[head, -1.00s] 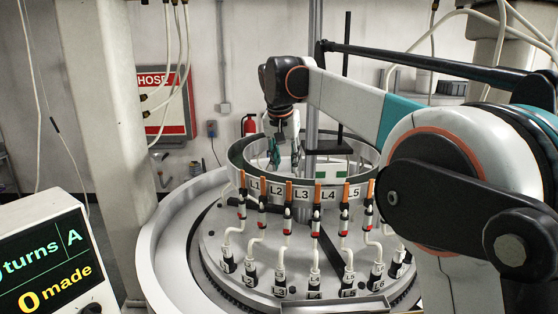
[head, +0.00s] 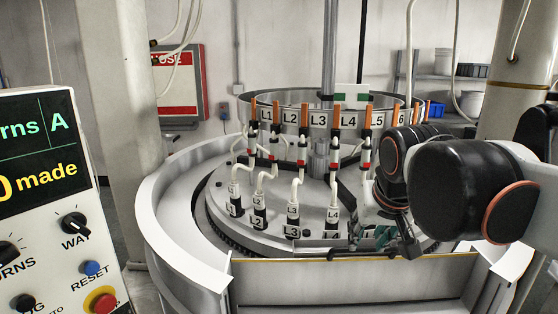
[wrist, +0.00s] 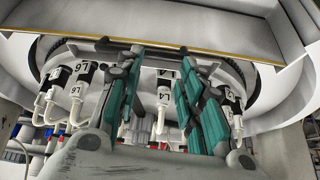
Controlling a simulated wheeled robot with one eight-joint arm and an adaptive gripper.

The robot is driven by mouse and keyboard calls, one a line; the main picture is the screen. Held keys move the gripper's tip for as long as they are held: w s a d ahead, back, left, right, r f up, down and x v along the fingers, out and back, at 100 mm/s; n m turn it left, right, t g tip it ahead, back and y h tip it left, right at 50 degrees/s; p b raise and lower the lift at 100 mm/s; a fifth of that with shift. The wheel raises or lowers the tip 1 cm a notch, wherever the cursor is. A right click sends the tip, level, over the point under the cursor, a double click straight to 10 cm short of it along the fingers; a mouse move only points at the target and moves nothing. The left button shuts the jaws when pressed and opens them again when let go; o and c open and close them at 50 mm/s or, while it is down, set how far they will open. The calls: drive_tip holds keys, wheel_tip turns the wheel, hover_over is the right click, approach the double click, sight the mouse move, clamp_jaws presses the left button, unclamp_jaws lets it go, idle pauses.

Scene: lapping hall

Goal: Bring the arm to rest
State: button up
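My arm (head: 465,190) reaches in from the right in the head view, its black joints bent low over the machine's near right side. My gripper (head: 372,240), with teal-padded fingers, hangs at the near right edge of the round plate (head: 272,222), partly hidden by its own wrist. In the wrist view my gripper (wrist: 158,58) has its two fingers apart, with nothing held between them. A white fitting marked L4 (wrist: 164,95) shows through the gap, beyond the fingers. Whether the fingers touch anything cannot be told.
Labelled hoses (head: 295,190) stand on the plate under a raised metal ring (head: 290,116). A pale rim wall (head: 170,215) surrounds it, with a flat front panel (head: 350,285). A control panel (head: 50,200) with knobs and a display stands close on the left.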

drive_tip(key=s+f+b, duration=0.3)
drive_tip(key=s+f, duration=0.1)
drive_tip(key=f, duration=0.4)
drive_tip(key=s+d+f+b, duration=0.1)
drive_tip(key=s+f+b, duration=0.3)
drive_tip(key=f, duration=0.4)
drive_tip(key=s+d+f+n+t+b, duration=0.1)
drive_tip(key=s+f+b, duration=0.2)
drive_tip(key=s+f, duration=0.2)
wheel_tip(320, 180, down, 3)
drive_tip(key=shift+s+d+r, duration=0.1)
drive_tip(key=shift+s+d, duration=0.05)
drive_tip(key=shift+d, duration=0.1)
drive_tip(key=shift+a, duration=0.1)
